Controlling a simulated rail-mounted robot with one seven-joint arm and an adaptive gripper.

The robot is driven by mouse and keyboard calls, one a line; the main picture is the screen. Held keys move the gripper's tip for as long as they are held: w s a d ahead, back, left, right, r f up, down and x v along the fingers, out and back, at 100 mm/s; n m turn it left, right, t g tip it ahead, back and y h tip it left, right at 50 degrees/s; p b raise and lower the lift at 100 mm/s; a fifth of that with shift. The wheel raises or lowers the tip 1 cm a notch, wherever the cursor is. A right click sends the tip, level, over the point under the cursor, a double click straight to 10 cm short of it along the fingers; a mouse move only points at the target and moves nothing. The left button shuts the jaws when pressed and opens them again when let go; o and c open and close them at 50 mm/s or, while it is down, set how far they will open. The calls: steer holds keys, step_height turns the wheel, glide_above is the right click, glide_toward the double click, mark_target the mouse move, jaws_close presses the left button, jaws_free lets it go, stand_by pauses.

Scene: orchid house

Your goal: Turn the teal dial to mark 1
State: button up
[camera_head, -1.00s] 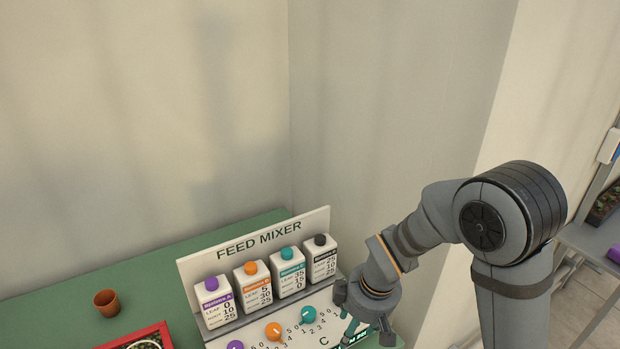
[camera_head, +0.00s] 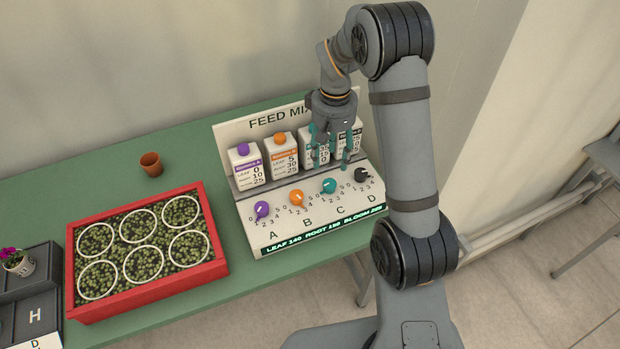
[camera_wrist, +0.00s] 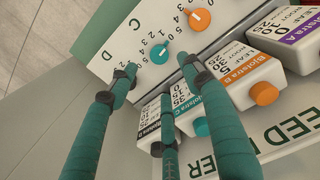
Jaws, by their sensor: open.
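The teal dial (camera_head: 328,186) sits above the letter C on the sloped front of the feed mixer (camera_head: 250,236). It is a round knob with a small white pointer, ringed by printed numbers. In the head view its pointed side seems to face down and left; I cannot read the exact mark. My gripper (camera_head: 332,164) is open and empty, with its teal fingers pointing down above and behind the dial, in front of the bottles. In the wrist view the teal dial (camera_wrist: 159,53) shows between the spread fingertips of my gripper (camera_wrist: 157,76), apart from them.
The orange dial (camera_head: 297,198) and purple dial (camera_head: 262,210) are left of the teal one; the black dial (camera_head: 362,174) is right. Bottles, including the orange-capped one (camera_head: 281,157), stand close behind. A red tray (camera_head: 218,235) and a terracotta pot (camera_head: 151,164) are left.

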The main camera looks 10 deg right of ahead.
mark_target(330, 182)
step_height(330, 182, down, 10)
steer(key=shift+w+d+f+p, duration=0.1)
steer(key=shift+f+p, duration=0.05)
steer(key=shift+p, duration=0.65)
steer(key=shift+c, duration=1)
steer(key=c, duration=1)
steer(key=shift+n, duration=0.3)
steer(key=shift+n+b, duration=0.65)
steer(key=shift+n, duration=0.35)
steer(key=shift+n+b, duration=0.5)
steer(key=shift+n, duration=1.2)
